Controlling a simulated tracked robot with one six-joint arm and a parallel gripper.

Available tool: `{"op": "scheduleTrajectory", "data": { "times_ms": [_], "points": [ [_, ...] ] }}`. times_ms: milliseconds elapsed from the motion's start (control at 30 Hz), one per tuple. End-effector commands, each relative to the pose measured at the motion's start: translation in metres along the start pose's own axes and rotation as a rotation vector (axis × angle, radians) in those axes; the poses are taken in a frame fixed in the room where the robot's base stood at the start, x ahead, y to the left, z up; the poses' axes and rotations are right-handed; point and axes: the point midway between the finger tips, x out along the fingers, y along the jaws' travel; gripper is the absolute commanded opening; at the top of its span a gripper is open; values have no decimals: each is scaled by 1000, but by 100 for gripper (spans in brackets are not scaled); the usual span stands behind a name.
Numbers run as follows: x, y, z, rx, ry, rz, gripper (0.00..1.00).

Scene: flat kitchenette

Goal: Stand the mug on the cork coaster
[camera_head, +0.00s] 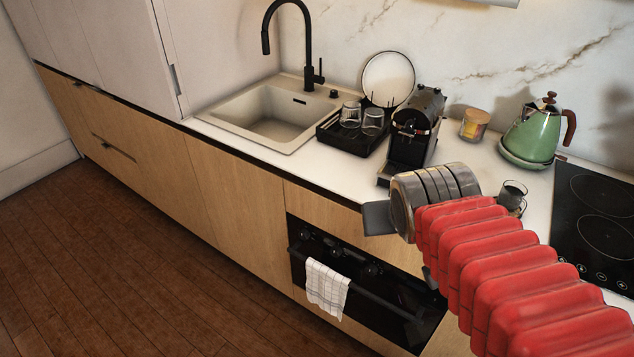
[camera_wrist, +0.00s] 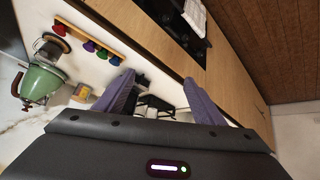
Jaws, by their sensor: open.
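My gripper (camera_wrist: 160,78) is open and empty. Its two grey-purple fingers stand apart in the wrist view, over the counter edge. In the head view one grey finger (camera_head: 378,218) shows in front of the coffee machine. A small smoky glass mug (camera_head: 513,191) stands on the counter, right of my arm, which partly covers its surroundings. In the wrist view a dark round thing (camera_wrist: 51,46) near the kettle seems to be this mug, well away from my fingers. A tan round edge (camera_wrist: 61,29) beside it may be the cork coaster; the head view does not show the coaster clearly.
A green kettle (camera_head: 534,132), a candle jar (camera_head: 474,124), a coffee machine (camera_head: 412,130) and a black tray with glasses (camera_head: 344,136) line the back. A wooden strip with several coloured pieces (camera_wrist: 90,42) lies near the counter's front. The hob (camera_head: 598,215) is right.

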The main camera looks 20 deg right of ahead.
Motion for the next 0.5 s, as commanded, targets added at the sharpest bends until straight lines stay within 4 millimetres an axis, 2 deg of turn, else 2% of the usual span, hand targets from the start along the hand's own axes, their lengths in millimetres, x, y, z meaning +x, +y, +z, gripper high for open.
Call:
{"op": "scheduleTrajectory", "data": {
  "times_ms": [33,100,200,300,500],
  "points": [
    [-10,-18,9,-26,-20,-42,63],
    [-22,-39,25,-55,-58,-97,63],
    [-36,-63,45,-95,-104,-164,63],
    [-46,-77,58,-120,-134,-205,63],
    [-49,-81,63,-130,-147,-220,63]
  ]
}}
